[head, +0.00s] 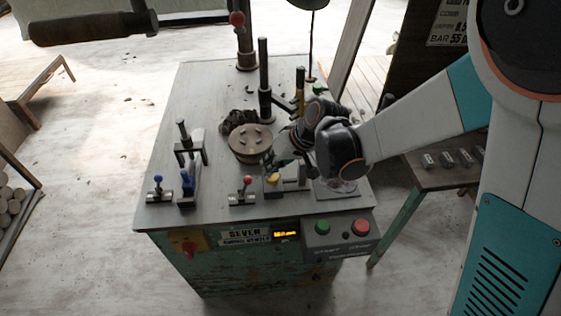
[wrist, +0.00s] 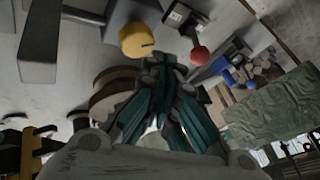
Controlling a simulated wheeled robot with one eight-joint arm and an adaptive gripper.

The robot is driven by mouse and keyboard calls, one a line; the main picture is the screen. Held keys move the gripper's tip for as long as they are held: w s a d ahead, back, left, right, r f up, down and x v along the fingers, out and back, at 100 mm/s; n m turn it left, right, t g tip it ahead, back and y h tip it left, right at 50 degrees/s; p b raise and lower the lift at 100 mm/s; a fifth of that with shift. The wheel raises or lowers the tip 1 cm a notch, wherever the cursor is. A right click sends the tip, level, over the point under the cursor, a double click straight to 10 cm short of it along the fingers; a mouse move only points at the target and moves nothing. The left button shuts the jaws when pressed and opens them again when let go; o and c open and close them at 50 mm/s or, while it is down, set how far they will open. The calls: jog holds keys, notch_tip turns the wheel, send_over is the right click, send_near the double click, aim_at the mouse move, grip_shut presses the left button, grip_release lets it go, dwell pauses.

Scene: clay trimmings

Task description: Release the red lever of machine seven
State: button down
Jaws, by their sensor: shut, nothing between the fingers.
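Machine seven (head: 170,215) is a bench-like cabinet with a grey top and a "SEVEN" label on its front. A small red-knobbed lever (head: 247,181) stands upright on a little plate near the front edge. Its red ball also shows in the wrist view (wrist: 200,56), just right of and beyond the fingertips. A yellow knob (head: 272,179) sits right of the red lever, and in the wrist view (wrist: 137,41) it is left of the fingertips. My gripper (wrist: 170,63) is shut and empty, apart from both knobs; in the head view, my wrist partly hides it.
A round brown disc (head: 250,148) stands behind the levers. Green (head: 322,227) and red (head: 360,227) buttons are on the front. A tall dark post (head: 264,75) rises behind.

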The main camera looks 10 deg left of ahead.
jog(key=shift+s+a+f+b, duration=0.1)
jog(key=shift+s+a+b, duration=0.1)
jog(key=shift+s+a, duration=0.35)
jog(key=shift+s+a+f+b, duration=0.1)
jog(key=shift+s+a+b, duration=0.1)
jog(key=shift+a, duration=0.55)
jog(key=shift+r, duration=0.1)
jog(key=shift+a+r+h+p, duration=0.2)
jog(key=shift+a+h+p, duration=0.1)
jog(key=shift+a+p, duration=0.1)
jog(key=shift+s+a+r+h, duration=0.15)
jog(key=shift+a+h, duration=0.1)
jog(key=shift+h, duration=0.15)
jog(key=s+a+n+t+h+p, duration=0.1)
jog(key=a+h+p, duration=0.1)
jog(key=a+h, duration=0.3)
jog(key=shift+s+a+r, duration=0.25)
jog(key=shift+a+r, duration=0.1)
jog(key=shift+a, duration=0.45)
jog(key=shift+r, duration=0.1)
